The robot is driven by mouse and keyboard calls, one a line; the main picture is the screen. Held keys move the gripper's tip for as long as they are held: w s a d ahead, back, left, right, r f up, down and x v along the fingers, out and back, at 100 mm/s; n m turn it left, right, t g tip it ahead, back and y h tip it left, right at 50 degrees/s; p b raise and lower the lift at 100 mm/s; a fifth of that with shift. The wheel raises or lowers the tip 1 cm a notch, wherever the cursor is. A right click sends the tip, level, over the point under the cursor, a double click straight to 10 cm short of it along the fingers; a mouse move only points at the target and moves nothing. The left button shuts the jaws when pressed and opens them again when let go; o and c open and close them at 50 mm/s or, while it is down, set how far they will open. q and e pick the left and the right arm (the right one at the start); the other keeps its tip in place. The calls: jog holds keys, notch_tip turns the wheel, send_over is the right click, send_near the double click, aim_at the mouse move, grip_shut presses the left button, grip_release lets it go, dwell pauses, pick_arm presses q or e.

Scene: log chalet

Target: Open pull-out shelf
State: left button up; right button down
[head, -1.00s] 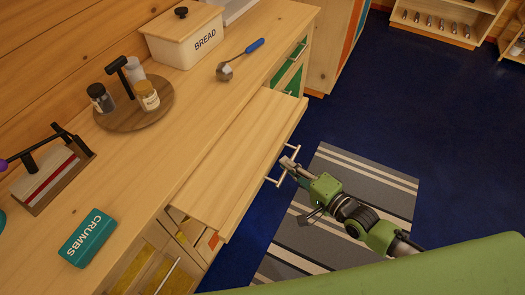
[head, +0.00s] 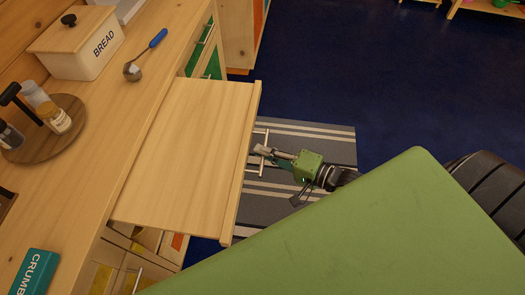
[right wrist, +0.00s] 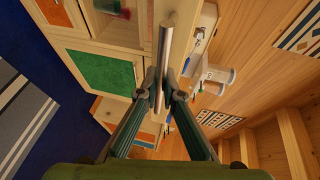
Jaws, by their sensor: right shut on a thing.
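The pull-out shelf (head: 190,150) is a pale wooden board that sticks out well from under the counter, over the floor. Its metal bar handle (head: 257,154) is on the front edge. My right gripper (head: 264,151) is at the handle, shut on it. In the right wrist view the two fingers (right wrist: 162,88) close around the silver handle bar (right wrist: 165,50). My left gripper is not in view.
On the counter (head: 100,140) stand a bread box (head: 77,48), a scoop with a blue handle (head: 145,55), a round wooden tray (head: 72,135) with jars, and a teal crumbs box (head: 35,275). A striped rug (head: 330,135) lies on the blue floor.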

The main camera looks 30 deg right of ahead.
jog(key=c, duration=2.4)
grip_release()
jog(key=shift+c, duration=0.2)
jog(key=v, duration=1.2)
